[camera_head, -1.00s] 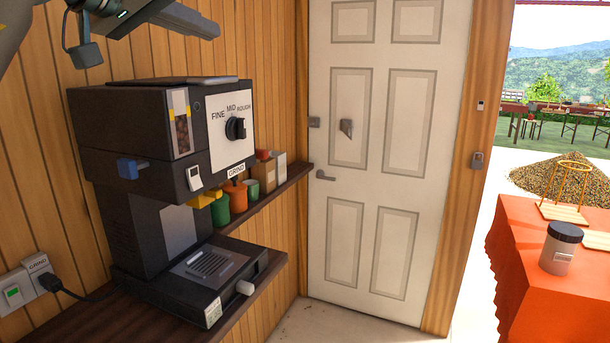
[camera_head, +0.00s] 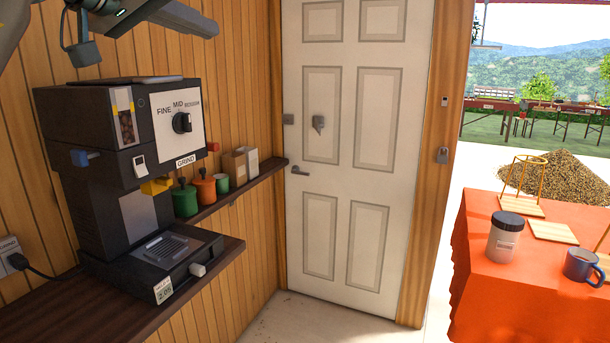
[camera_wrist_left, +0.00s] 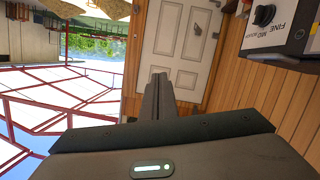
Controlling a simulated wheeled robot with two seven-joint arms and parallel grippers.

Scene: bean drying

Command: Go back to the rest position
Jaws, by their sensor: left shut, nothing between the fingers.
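My left gripper (camera_head: 208,27) is raised at the top left of the head view, above the coffee grinder (camera_head: 118,160). In the left wrist view its two dark fingers (camera_wrist_left: 159,82) are together, with nothing between them. The fingers point toward the white door (camera_wrist_left: 178,45), and the grinder's dial panel (camera_wrist_left: 280,22) shows at the upper right there. My right gripper is in neither view.
The grinder stands on a dark wooden shelf (camera_head: 222,262) against the plank wall. A narrow shelf (camera_head: 235,193) holds several small containers. At the right, an orange-covered table (camera_head: 480,298) carries a lidded jar (camera_head: 504,240) and a blue mug (camera_head: 582,267). Floor before the door is clear.

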